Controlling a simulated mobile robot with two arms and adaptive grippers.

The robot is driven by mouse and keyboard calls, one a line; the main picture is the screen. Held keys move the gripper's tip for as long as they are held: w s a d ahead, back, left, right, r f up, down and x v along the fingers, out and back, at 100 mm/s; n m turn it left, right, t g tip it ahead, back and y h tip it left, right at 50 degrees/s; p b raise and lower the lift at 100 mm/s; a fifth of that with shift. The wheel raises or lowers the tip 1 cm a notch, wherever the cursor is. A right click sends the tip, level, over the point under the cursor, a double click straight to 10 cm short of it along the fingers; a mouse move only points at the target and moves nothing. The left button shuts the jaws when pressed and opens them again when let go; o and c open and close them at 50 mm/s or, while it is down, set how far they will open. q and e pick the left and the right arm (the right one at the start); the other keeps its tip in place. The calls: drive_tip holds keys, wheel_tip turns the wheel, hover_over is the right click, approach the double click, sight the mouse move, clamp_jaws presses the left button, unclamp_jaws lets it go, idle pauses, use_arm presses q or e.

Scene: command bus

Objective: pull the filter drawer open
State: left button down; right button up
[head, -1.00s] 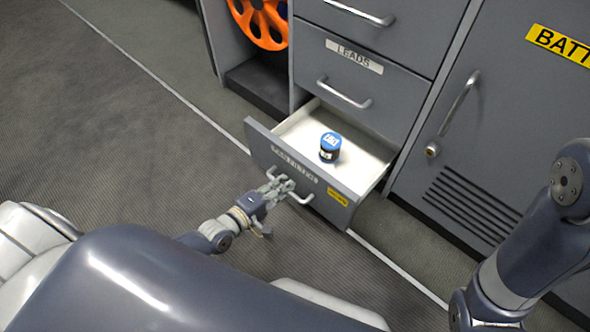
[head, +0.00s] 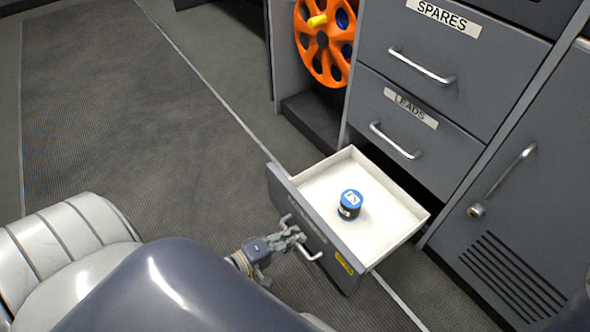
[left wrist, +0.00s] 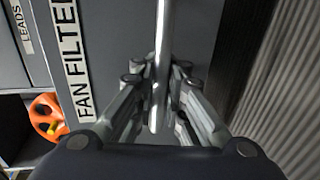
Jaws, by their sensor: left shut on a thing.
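The filter drawer (head: 385,243) is the lowest in the cabinet and stands well out, its white inside showing. A small dark canister with a blue top (head: 349,204) stands upright in it. My left gripper (head: 294,237) is shut on the drawer's bar handle (head: 313,255) at the front panel. In the left wrist view the handle (left wrist: 162,50) runs between the fingers (left wrist: 158,110), beside the label FAN FILTER (left wrist: 72,60). My right gripper is not in view.
The LEADS drawer (head: 425,145) and SPARES drawer (head: 455,60) above are closed. A cabinet door with a handle (head: 515,170) is at the right. An orange reel (head: 322,45) sits in an open bay. The floor (head: 130,120) to the left is clear.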

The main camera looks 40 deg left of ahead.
use_arm(q)
drive_tip(key=c, duration=1.9)
unclamp_jaws()
drive_tip(key=shift+r, duration=0.1)
drive_tip(key=v, duration=1.2)
